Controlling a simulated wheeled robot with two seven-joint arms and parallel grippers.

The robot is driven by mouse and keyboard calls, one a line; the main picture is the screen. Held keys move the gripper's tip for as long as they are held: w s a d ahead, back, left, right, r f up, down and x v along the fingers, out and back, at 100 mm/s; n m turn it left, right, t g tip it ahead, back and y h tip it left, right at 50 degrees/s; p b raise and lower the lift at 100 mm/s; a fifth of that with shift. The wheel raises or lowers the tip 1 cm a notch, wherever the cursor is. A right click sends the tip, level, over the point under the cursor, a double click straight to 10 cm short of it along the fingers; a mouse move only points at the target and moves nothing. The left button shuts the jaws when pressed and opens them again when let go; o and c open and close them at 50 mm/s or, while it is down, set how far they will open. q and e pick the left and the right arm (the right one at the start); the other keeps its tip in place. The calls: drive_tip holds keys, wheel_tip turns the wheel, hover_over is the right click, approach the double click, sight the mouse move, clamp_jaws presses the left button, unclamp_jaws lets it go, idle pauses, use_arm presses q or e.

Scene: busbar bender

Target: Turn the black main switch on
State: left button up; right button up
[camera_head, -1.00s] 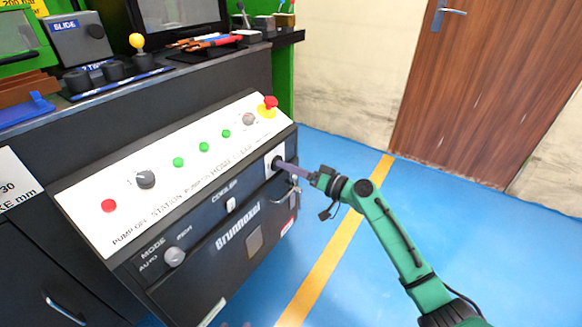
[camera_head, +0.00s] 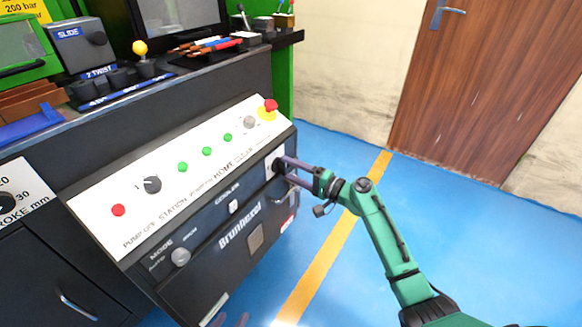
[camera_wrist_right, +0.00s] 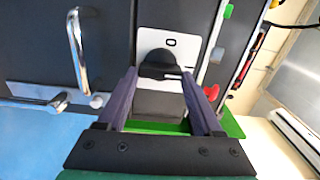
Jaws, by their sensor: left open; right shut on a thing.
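The black main switch (camera_head: 279,163) sits on a pale plate at the right end of the bender's control panel. In the right wrist view the black knob (camera_wrist_right: 158,62) lies between the fingertips. My right gripper (camera_head: 284,168) reaches in from the right and is shut on the knob, one finger above the other in the head view. In the right wrist view my right gripper (camera_wrist_right: 160,75) has one finger on each side of the knob. The fingers partly hide the switch in the head view.
The sloped white panel (camera_head: 95,228) carries a red button (camera_head: 118,210), several green buttons, a black selector (camera_head: 152,185) and a red emergency stop (camera_head: 270,106). A metal handle (camera_wrist_right: 78,50) is near the gripper. Blue floor (camera_head: 345,275) is clear to the right.

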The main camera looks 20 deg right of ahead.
use_arm(q)
drive_tip(key=shift+w+a, duration=0.15)
drive_tip(key=shift+a, duration=0.1)
use_arm(e)
drive_tip(key=shift+m, duration=0.3)
drive_tip(key=o, duration=1.4)
drive_tip(key=shift+c, duration=0.2)
drive_tip(key=shift+d, duration=0.1)
use_arm(q)
drive_tip(key=a+g+p, duration=0.1)
drive_tip(key=a+r+g+y+p, duration=0.1)
drive_tip(key=a, duration=0.1)
drive_tip(key=shift+r+m+g+y, duration=0.15)
drive_tip(key=shift+m+g+y, duration=0.15)
drive_tip(key=shift+g, duration=0.1)
use_arm(e)
drive_tip(key=v, duration=1.4)
drive_tip(key=shift+s, duration=0.25)
drive_tip(key=shift+d, duration=0.1)
